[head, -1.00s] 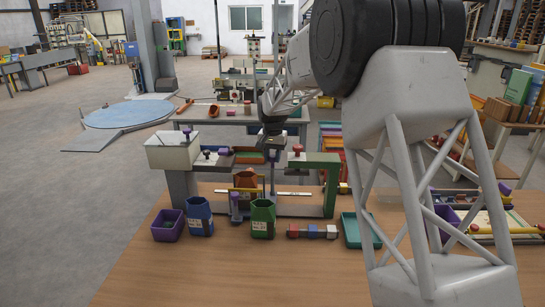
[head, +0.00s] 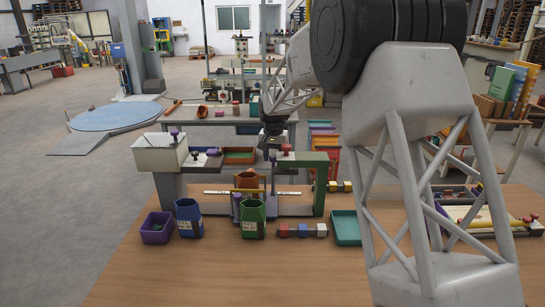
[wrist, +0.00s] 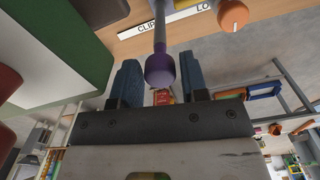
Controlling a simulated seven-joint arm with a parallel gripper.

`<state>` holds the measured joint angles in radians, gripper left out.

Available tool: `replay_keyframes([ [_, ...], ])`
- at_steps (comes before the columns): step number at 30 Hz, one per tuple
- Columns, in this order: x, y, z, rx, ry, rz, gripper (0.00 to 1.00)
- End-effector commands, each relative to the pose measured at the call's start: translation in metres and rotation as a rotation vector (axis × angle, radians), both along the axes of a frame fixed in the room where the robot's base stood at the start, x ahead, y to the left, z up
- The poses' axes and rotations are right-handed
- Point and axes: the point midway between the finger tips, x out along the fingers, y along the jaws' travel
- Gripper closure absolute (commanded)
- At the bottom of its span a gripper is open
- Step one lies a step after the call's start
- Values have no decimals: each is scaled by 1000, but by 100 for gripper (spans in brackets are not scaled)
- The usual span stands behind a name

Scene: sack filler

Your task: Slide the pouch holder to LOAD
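The pouch holder has a grey upright post (head: 273,178) on the rail of the green-framed fixture (head: 319,190). My gripper also shows in the head view (head: 272,152), at the top of the post. A label strip (wrist: 168,22) in the wrist view reads CLIP, with LO visible farther right and the rest hidden. The knob's post crosses the strip between these words.
Small blocks (head: 303,230) and a teal tray (head: 345,229) lie to the right. The front wooden table is clear.

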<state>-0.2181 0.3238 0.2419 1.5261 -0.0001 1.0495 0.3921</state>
Motion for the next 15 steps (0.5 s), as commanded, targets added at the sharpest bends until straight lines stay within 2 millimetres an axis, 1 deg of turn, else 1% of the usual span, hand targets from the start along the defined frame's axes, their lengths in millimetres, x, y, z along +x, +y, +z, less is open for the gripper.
replay_keyframes([
  [1, 0, 0, 0, 0, 0, 0, 52],
  [3, 0, 0, 0, 0, 0, 0, 43],
  [11, 0, 0, 0, 0, 0, 0, 43],
  [15, 0, 0, 4, 0, -1, 0, 43],
])
